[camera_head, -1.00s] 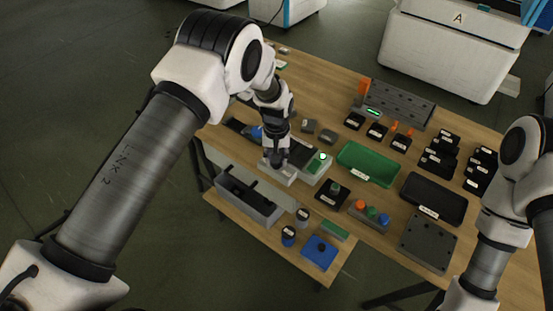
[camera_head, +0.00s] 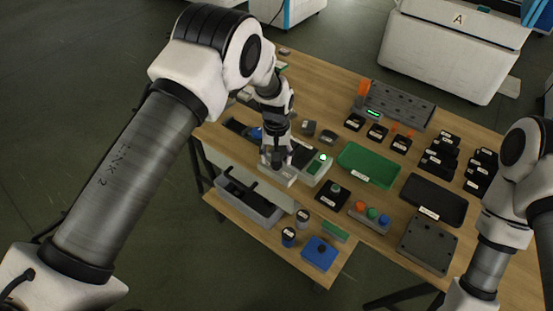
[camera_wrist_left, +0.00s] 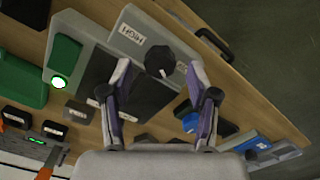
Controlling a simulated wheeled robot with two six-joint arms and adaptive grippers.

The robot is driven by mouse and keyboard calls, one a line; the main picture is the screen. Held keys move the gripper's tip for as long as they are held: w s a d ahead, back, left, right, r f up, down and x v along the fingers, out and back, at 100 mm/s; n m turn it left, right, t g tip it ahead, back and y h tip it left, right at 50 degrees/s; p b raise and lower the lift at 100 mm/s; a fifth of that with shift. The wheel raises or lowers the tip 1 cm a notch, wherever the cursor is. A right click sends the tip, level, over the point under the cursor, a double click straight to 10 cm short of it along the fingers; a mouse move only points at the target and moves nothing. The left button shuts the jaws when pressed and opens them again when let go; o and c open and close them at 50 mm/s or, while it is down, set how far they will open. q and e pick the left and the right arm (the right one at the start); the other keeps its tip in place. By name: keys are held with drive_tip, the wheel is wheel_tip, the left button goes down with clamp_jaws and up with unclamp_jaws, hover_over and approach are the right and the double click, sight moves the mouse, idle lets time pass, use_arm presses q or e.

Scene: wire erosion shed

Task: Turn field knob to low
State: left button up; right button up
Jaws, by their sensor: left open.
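The field knob (camera_wrist_left: 160,60) is a dark, faceted round knob on a light grey housing (camera_wrist_left: 90,37) in the left wrist view. A white label reading HIGH (camera_wrist_left: 131,33) is beside it, upside down in that view. My left gripper (camera_wrist_left: 160,69) is open, with one finger on either side of the knob; I cannot tell whether they touch it. In the head view my left gripper (camera_head: 277,165) is low over the housing's near end (camera_head: 284,178) and hides the knob. The housing has a green part with a lit light (camera_head: 323,157). My right gripper is out of view.
A green tray (camera_head: 368,164) and a dark tray (camera_head: 433,199) lie to the right on the wooden table. A grey bin (camera_head: 249,202) stands on the lower shelf.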

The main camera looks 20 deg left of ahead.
use_arm(q)
wheel_tip(320, 180, up, 11)
drive_tip(key=shift+f, duration=0.2)
drive_tip(key=s+a+f+g, duration=0.2)
drive_tip(key=s+a+f, duration=0.1)
drive_tip(key=s+f, duration=0.75)
drive_tip(key=s+a+f+g, duration=0.2)
drive_tip(key=s+f+g, duration=0.1)
drive_tip(key=s+f, duration=0.7)
drive_tip(key=s+a+m+t, duration=0.2)
drive_tip(key=s+t, duration=0.3)
drive_tip(key=s, duration=1)
drive_tip(key=shift+s+a+f, duration=0.25)
drive_tip(key=shift+a+f, duration=0.05)
